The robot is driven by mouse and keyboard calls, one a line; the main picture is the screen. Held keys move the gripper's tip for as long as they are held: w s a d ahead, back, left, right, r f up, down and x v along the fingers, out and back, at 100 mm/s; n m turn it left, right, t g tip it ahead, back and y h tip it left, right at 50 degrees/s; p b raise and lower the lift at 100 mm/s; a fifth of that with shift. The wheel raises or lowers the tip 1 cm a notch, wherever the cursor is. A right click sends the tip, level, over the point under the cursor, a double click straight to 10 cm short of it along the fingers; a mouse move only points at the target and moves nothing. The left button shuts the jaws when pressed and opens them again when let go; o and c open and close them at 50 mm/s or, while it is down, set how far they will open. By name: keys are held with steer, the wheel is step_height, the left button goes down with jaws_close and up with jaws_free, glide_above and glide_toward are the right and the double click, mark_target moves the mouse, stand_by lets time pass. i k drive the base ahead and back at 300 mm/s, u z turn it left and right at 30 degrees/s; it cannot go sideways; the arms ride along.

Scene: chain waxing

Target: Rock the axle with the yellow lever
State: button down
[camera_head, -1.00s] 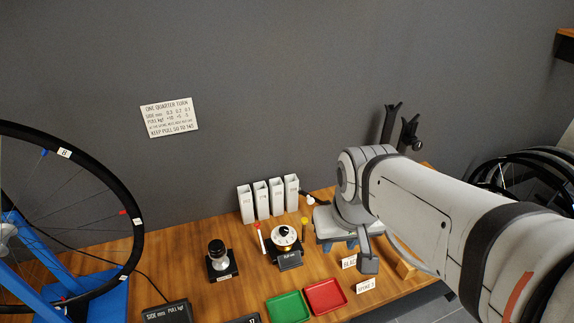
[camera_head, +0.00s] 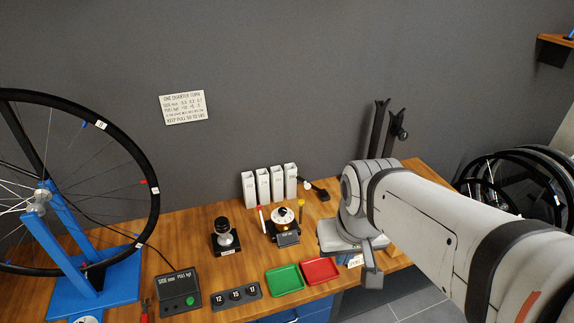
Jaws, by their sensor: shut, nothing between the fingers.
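A small upright piece with a yellow top (camera_head: 301,206) stands beside a round dial device with a yellow ring (camera_head: 283,217) on the wooden bench. I cannot tell for sure that it is the yellow lever. A bicycle wheel (camera_head: 151,186) stands upright in a blue stand at the left, its hub and axle (camera_head: 38,201) showing. My arm comes in from the right and ends over the bench's right part. My gripper (camera_head: 371,280) points down there, shut and empty, apart from the yellow-topped piece and the wheel. My arm hides part of the bench below.
Several white bins (camera_head: 263,187) stand behind the dial device. A black-based knob device (camera_head: 225,238) is left of it. Green (camera_head: 285,280) and red (camera_head: 321,270) trays lie in front, near a dark display box (camera_head: 178,293). Black uprights (camera_head: 378,130) stand at the back right.

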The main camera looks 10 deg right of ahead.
mark_target(300, 202)
steer(key=z, duration=2.7)
steer(key=k, duration=1.15)
steer(key=u, duration=0.9)
steer(key=i, duration=1)
steer(key=u, duration=0.1)
